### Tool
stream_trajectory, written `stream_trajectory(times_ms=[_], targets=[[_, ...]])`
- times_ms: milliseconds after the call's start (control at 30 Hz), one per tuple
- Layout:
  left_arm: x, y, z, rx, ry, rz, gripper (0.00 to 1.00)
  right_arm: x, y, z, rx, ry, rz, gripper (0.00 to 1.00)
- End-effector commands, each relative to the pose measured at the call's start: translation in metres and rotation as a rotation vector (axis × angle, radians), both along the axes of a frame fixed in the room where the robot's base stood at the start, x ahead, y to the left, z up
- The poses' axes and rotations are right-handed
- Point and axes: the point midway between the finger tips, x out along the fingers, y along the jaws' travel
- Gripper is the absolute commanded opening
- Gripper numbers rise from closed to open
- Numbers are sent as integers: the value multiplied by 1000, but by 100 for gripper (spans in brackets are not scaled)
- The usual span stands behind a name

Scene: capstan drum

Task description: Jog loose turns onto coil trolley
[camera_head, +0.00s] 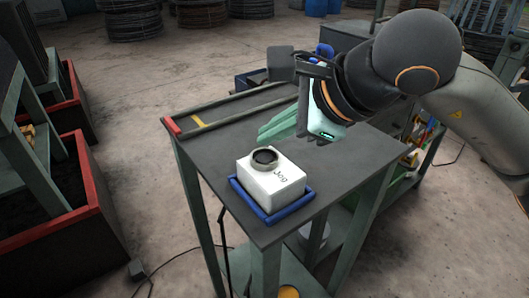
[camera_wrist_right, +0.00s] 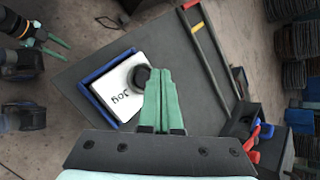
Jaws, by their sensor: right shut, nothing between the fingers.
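A white box (camera_head: 270,185) labelled "Jog" has a dark round button in a grey collar (camera_head: 265,157) on top. It sits in a blue tray (camera_head: 290,209) at the near corner of the dark table. The box (camera_wrist_right: 112,98) also shows in the right wrist view. My right gripper (camera_head: 262,133) is shut and empty, its green fingers beyond the button in the head view. In the right wrist view its fingertips (camera_wrist_right: 158,72) appear just right of the button (camera_wrist_right: 139,75). My left gripper (camera_wrist_right: 66,50) appears open and empty at that view's upper left. I cannot make out a trolley.
The table top (camera_head: 215,140) is mostly bare, with a red and yellow marked rail (camera_head: 240,112) along its far edge. Red-edged bins (camera_head: 90,190) stand at the left. Wire coils (camera_head: 137,20) lie on the floor behind. Blue and red items (camera_wrist_right: 262,133) are at the table's side.

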Motion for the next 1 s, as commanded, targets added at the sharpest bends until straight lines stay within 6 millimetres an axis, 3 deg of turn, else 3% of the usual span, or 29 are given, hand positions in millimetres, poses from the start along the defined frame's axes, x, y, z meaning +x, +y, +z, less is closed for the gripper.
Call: stream_trajectory(times_ms=[367,1000], targets=[[0,0,23,0,0,0,50,0,0,40,1,-1,1,0],[0,0,22,0,0,0,50,0,0,40,0,0,0,0]])
